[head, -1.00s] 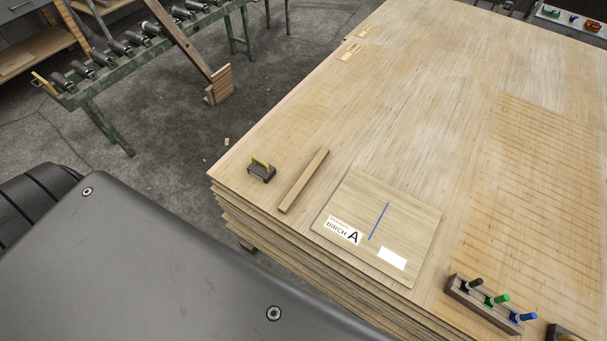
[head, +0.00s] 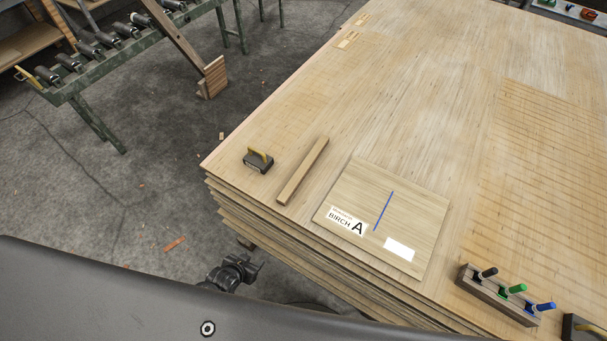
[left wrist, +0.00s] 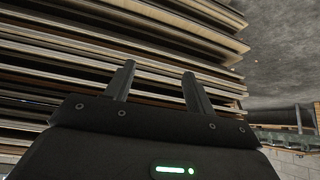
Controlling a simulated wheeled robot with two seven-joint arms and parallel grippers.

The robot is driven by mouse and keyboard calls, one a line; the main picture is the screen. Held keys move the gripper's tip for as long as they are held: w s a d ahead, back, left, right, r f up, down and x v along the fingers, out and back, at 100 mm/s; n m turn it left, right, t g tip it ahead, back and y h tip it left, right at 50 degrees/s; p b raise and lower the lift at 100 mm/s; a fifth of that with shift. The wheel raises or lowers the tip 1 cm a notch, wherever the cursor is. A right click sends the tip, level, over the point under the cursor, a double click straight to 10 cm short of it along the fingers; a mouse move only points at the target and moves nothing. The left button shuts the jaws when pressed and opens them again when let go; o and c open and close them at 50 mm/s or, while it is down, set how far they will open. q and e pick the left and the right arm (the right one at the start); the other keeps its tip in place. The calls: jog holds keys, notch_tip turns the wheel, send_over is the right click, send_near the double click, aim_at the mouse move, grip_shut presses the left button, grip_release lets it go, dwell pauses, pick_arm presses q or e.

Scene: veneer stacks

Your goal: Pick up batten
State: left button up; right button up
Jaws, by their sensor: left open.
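The batten (head: 302,171) is a narrow light-brown wooden strip lying flat on top of the veneer stack (head: 400,90), near its front left corner. It lies between a small dark block with a yellow part and a square veneer sample. My left gripper (head: 238,273) is low beside the stack's front left edge, below the top surface and apart from the batten. In the left wrist view its two fingers (left wrist: 158,85) stand apart with nothing between them, facing the layered edges of the stack. The batten does not show in that view. My right gripper is in neither view.
The dark block with a yellow part (head: 258,160) is left of the batten. The sample sheet (head: 385,215), marked BIRCH A, is to its right. A marker holder (head: 500,293) stands at the front right. A roller conveyor (head: 105,75) is at the back left.

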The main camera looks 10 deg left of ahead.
pick_arm(q)
jog(key=w+d+r+t, duration=0.1)
jog(key=w+r, duration=0.1)
jog(key=r, duration=0.1)
jog(key=w+d+r+t+h+b, duration=0.1)
jog(key=w+r, duration=0.2)
jog(key=w+d+r+t+b, duration=0.1)
jog(key=w+r, duration=0.2)
jog(key=shift+w+d+r+m, duration=0.1)
jog(key=shift+w+r+m, duration=0.1)
jog(key=shift+w+m, duration=0.1)
jog(key=t+h+b, duration=0.2)
jog(key=t, duration=0.1)
send_near(289, 188)
jog(key=w, duration=0.2)
jog(key=w+d+f, duration=0.1)
jog(key=shift+w+m, duration=0.15)
jog(key=shift+m, duration=0.15)
jog(key=shift+f+x, duration=0.2)
jog(key=shift+x, duration=2.75)
jog(key=shift+d, duration=0.15)
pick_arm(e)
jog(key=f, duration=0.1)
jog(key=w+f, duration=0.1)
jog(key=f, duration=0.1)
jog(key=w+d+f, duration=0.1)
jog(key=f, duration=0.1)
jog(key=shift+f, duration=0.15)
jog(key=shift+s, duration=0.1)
